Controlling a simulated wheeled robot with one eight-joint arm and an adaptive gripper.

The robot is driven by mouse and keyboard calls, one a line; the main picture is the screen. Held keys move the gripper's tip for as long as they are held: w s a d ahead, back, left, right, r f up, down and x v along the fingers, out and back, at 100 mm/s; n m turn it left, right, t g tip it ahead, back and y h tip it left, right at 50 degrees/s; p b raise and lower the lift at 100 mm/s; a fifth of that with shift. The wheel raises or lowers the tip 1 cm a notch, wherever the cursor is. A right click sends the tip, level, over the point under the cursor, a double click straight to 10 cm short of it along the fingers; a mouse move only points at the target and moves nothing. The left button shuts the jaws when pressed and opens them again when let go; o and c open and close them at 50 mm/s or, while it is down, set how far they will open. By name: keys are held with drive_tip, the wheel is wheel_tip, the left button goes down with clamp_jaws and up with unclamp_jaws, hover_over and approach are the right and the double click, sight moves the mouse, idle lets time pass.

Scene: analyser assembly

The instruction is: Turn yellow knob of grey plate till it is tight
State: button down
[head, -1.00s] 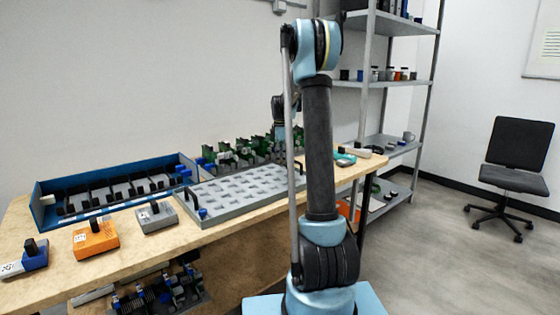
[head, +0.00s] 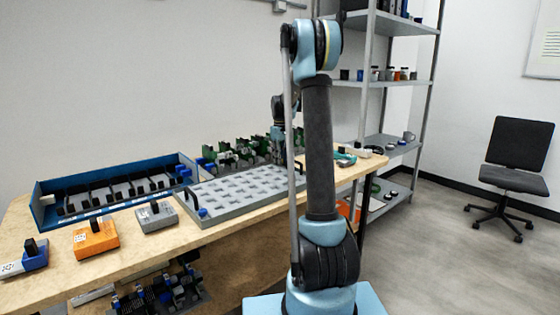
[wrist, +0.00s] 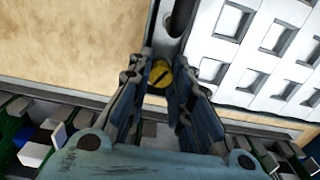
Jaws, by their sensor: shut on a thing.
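The yellow knob (wrist: 161,74) shows in the wrist view as a round head with a dark slot. It sits at the end of a grey bar beside the grey plate (wrist: 225,75), which has rows of square openings. My gripper (wrist: 163,85) is around the knob, one finger on each side, shut on it. In the head view the grey plate (head: 240,211) lies on the wooden table, and my gripper (head: 279,158) is down at its far right end, partly hidden behind my arm. The knob cannot be made out in the head view.
Green boards (head: 235,153) stand in a row behind the plate. A blue tray (head: 43,212) with black parts is at the left. Orange (head: 95,238), grey (head: 157,217) and blue (head: 27,259) boxes line the front edge. Bare tabletop (wrist: 70,45) shows beside the knob.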

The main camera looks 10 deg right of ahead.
drive_tip(key=m, duration=0.4)
drive_tip(key=shift+w+m, duration=0.1)
drive_tip(key=shift+m, duration=0.2)
drive_tip(key=m, duration=0.5)
drive_tip(key=shift+m, duration=0.3)
drive_tip(key=m, duration=1)
drive_tip(key=shift+r, duration=0.1)
drive_tip(key=m, duration=1.4)
drive_tip(key=shift+w, duration=0.1)
drive_tip(key=m, duration=0.5)
